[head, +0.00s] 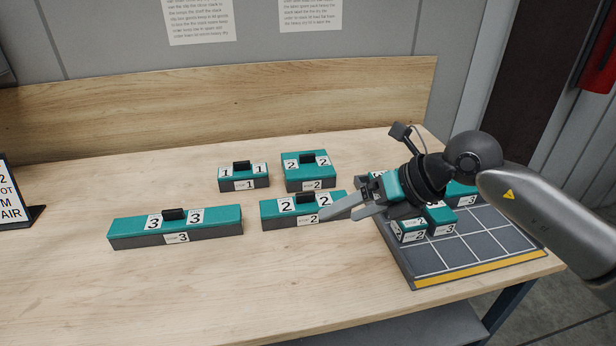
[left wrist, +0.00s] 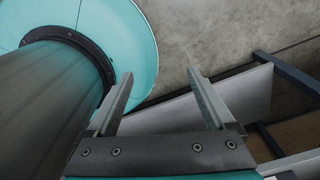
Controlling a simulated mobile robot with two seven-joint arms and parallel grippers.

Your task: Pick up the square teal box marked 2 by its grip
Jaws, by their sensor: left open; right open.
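The square teal box marked 2 (head: 311,180) stands at the back of the table, with a dark grip on its teal top and a dark lower body. A longer teal box marked 2 (head: 287,221) stands in front of it. My right gripper (head: 339,214) is open, its fingers at the right end of the longer box, to the front right of the square box and apart from it. Whether the fingers touch the longer box I cannot tell. My left gripper (left wrist: 160,77) is open and empty in the left wrist view, over the floor; it is outside the head view.
A small box marked 1 (head: 243,179) stands left of the square box. A long box marked 3 (head: 176,231) lies at front left. A grid tray (head: 480,253) at right holds several teal boxes, partly hidden by my right arm. A wooden backboard (head: 200,105) closes the table's rear.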

